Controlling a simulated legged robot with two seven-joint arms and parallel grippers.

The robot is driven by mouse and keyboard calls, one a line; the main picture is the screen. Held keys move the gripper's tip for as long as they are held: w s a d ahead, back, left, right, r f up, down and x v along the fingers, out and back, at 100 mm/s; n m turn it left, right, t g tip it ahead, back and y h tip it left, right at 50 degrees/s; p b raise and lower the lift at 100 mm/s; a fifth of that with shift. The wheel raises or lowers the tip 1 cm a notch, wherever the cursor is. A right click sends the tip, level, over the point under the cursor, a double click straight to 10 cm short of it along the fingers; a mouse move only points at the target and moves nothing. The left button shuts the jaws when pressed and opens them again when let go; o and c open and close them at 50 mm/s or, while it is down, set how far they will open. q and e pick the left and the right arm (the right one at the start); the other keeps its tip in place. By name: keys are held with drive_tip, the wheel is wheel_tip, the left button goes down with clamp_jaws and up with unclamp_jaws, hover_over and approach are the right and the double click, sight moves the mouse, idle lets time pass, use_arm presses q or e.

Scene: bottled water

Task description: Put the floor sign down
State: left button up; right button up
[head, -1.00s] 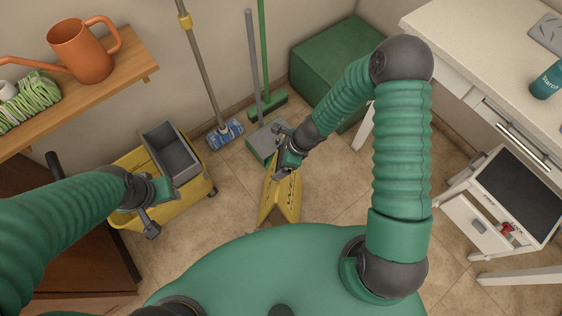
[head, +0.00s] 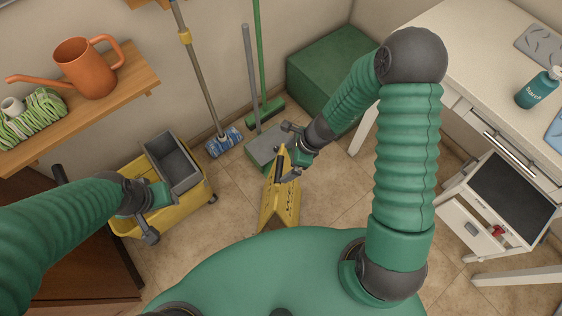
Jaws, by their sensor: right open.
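The yellow floor sign (head: 280,203) stands upright on the tiled floor in front of my body, its foot partly hidden behind my green base. Dark lettering shows on its side, and a dark handle is at its top. My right gripper (head: 284,158) is open at the top of the sign, its fingers spread beside the handle. I cannot tell whether a finger touches it. My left gripper (head: 160,196) is over the yellow mop bucket (head: 190,208) at the left; its fingers are too small and dark to judge.
A mop (head: 224,142), a green broom (head: 265,108) and a grey dustpan (head: 266,147) stand by the back wall behind the sign. A green box (head: 330,70) fills the corner. A white desk (head: 470,60) and a small cabinet (head: 510,195) are at the right. Floor right of the sign is clear.

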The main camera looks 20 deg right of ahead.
drive_tip(key=s+d+r+n+h, duration=0.2)
drive_tip(key=s+r+n, duration=0.2)
drive_tip(key=r+n, duration=0.4)
drive_tip(key=s+d+r+n+h, duration=0.2)
drive_tip(key=s+r+n, duration=0.2)
drive_tip(key=r+n, duration=0.4)
drive_tip(key=n, duration=0.7)
drive_tip(key=shift+r+t, duration=0.4)
